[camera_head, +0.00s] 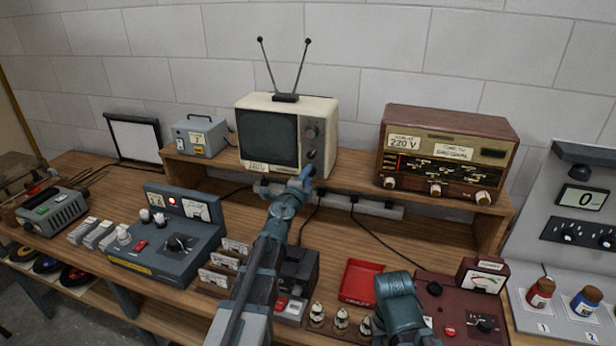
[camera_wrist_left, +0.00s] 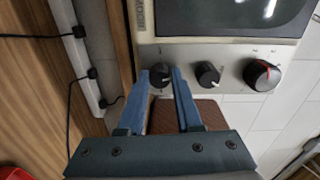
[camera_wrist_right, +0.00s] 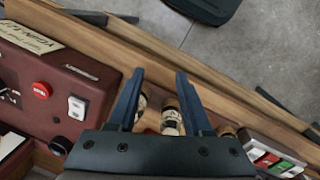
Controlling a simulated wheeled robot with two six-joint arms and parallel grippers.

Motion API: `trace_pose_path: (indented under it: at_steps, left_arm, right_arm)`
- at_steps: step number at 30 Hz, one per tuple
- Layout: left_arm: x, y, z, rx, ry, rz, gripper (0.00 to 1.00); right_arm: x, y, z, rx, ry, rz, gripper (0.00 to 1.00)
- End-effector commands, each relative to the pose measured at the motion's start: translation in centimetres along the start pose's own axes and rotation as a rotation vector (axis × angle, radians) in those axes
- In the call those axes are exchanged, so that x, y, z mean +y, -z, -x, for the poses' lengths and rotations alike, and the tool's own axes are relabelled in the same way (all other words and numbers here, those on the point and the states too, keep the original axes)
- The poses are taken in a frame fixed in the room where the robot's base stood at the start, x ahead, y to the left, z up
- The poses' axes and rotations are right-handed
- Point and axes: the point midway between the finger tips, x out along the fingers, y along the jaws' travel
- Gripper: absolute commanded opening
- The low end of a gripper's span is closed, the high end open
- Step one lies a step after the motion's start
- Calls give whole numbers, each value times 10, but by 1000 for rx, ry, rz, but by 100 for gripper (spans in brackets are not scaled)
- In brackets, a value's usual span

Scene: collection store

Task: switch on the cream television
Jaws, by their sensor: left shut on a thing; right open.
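The cream television (camera_head: 318,112) stands on the raised shelf, its twin aerial up and its screen (camera_head: 268,138) dark. Its control panel is right of the screen, with several dark knobs. My left gripper (camera_head: 306,174) is at the panel's lower end. Its blue fingers (camera_wrist_left: 161,80) are shut on the end knob. My right gripper (camera_wrist_right: 160,82) is open, pointing down above small bulbs (camera_wrist_right: 170,115) at the bench front.
A brown radio (camera_head: 450,150) stands right of the television, and a grey box (camera_head: 200,135) stands left. A red tray (camera_head: 361,282), a maroon tester (camera_head: 465,308) and a grey power unit (camera_head: 165,245) crowd the bench below. Cables hang from the shelf's power strip (camera_head: 375,208).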

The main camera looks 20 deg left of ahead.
Motion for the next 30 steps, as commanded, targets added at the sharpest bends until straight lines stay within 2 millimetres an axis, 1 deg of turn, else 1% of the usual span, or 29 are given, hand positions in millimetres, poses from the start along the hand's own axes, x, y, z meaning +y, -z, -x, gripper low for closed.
trace_pose_path:
  at_steps: [4, 5, 9, 10, 18, 22, 26, 30]
  left_arm:
    - [1, 1, 1, 3, -1, -1, 0]
    - [1, 1, 1, 4, -1, -1, 35]
    - [1, 1, 1, 3, -1, 0, 60]
    - [1, 1, 1, 2, -1, 0, 64]
    - [0, 0, 1, 1, 0, 1, 64]
    - [0, 0, 4, 1, 0, 1, 64]
    - [0, 0, 13, 2, 0, 0, 64]
    - [0, 1, 30, 5, -1, 0, 64]
  right_arm:
    - [0, 0, 0, 0, 0, 0, 50]
    - [0, 0, 0, 0, 0, 0, 50]
    - [0, 0, 0, 0, 0, 0, 50]
    - [0, 0, 0, 0, 0, 0, 50]
    - [0, 0, 0, 0, 0, 0, 50]
    - [0, 0, 0, 0, 0, 0, 50]
    - [0, 0, 1, 0, 0, 0, 50]
    - [0, 0, 2, 0, 0, 0, 50]
